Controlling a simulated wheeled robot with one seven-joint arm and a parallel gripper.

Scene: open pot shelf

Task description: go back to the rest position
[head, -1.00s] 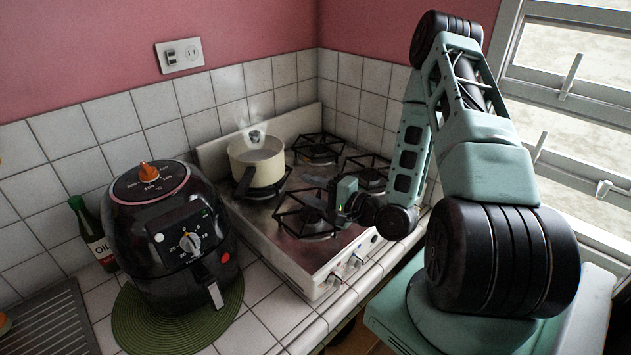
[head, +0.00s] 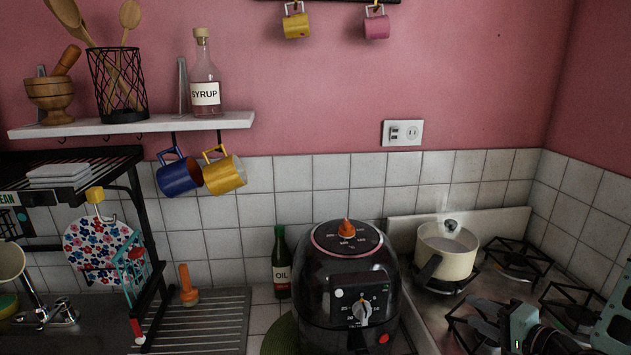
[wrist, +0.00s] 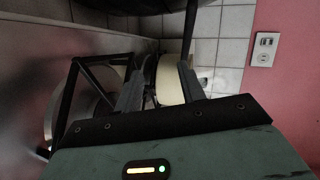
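My gripper (head: 515,338) shows in the head view at the lower right, over the front of the stove (head: 425,310). In the wrist view its two fingers stand apart with nothing held between them, so my gripper (wrist: 163,78) is open. A cream pot (head: 455,262) with a dark handle sits upright on the back left burner, with steam above it. In the wrist view a cream, rounded surface, likely the pot (wrist: 170,85), shows beyond the fingers. Most of my arm is outside the head view.
A black air fryer (head: 345,290) stands left of the stove, with an oil bottle (head: 281,265) behind it. Blue (head: 178,174) and yellow (head: 224,174) mugs hang under the wall shelf (head: 200,124). A dish rack (head: 140,235) stands at the left. Bare burners (head: 518,260) lie right of the pot.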

